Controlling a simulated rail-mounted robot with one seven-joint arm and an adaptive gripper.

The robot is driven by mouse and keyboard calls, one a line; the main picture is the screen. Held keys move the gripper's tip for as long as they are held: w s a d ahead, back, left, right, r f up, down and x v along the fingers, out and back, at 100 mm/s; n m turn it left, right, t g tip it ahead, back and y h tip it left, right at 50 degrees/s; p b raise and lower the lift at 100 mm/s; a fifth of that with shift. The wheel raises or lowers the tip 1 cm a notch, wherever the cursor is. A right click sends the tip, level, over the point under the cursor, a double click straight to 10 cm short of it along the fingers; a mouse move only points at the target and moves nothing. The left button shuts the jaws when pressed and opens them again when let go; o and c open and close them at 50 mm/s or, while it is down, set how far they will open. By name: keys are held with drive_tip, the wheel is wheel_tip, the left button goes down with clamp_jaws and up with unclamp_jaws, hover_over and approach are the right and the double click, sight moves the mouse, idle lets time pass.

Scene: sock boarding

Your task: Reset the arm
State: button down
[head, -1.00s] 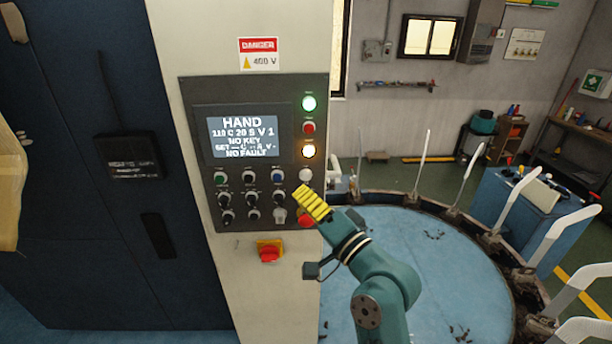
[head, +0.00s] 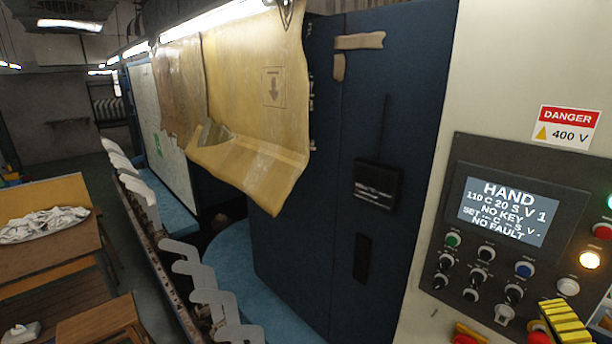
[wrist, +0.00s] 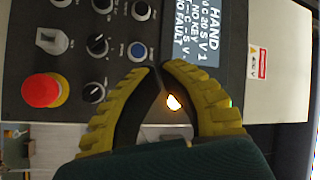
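My gripper (wrist: 160,70) shows in the wrist view with its two yellow ribbed fingers curving together. Their tips meet or nearly meet, with nothing held between them. It is in front of the control panel, and the lit amber lamp (wrist: 173,102) shows in the gap behind the tips. In the head view the yellow fingers (head: 565,322) are at the bottom right corner, over the panel's lower part. The rest of my arm is mostly out of that view. I cannot tell whether the fingers touch the panel.
The control panel (head: 462,238) has a screen reading HAND, knobs and buttons. A red emergency button (wrist: 41,90) lies left of my fingers in the wrist view. A dark blue cabinet (head: 400,110), a hanging tan sheet (head: 250,130) and a row of grey boards (head: 190,265) stand further left.

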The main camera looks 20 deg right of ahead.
drive_tip(key=w+a+r+n+t+y+p, duration=0.1)
drive_tip(key=w+a+r+n+y, duration=0.25)
drive_tip(key=a, duration=0.55)
drive_tip(key=w+a+r+n+t+y+p, duration=0.1)
drive_tip(key=w+a+r+n+y+p, duration=0.3)
drive_tip(key=a, duration=0.6)
drive_tip(key=w+a+r+n+t+y+b, duration=0.1)
drive_tip(key=w+a+r+y, duration=0.1)
drive_tip(key=w+a, duration=0.55)
drive_tip(key=s+a+r+n+y+p, duration=0.1)
drive_tip(key=s+a+r+n, duration=0.25)
drive_tip(key=a, duration=0.35)
drive_tip(key=s+a+r+n+y+p, duration=0.1)
drive_tip(key=s+a+r+n+y, duration=0.1)
drive_tip(key=s+a+r, duration=0.35)
drive_tip(key=s+n+h, duration=0.1)
drive_tip(key=s+d+n+h, duration=0.1)
drive_tip(key=s+d+f+h, duration=0.1)
drive_tip(key=h, duration=0.1)
drive_tip(key=shift+s+d+n+t, duration=0.1)
drive_tip(key=shift+s+n+t, duration=0.2)
drive_tip(key=shift+n+t, duration=0.1)
idle(1.9)
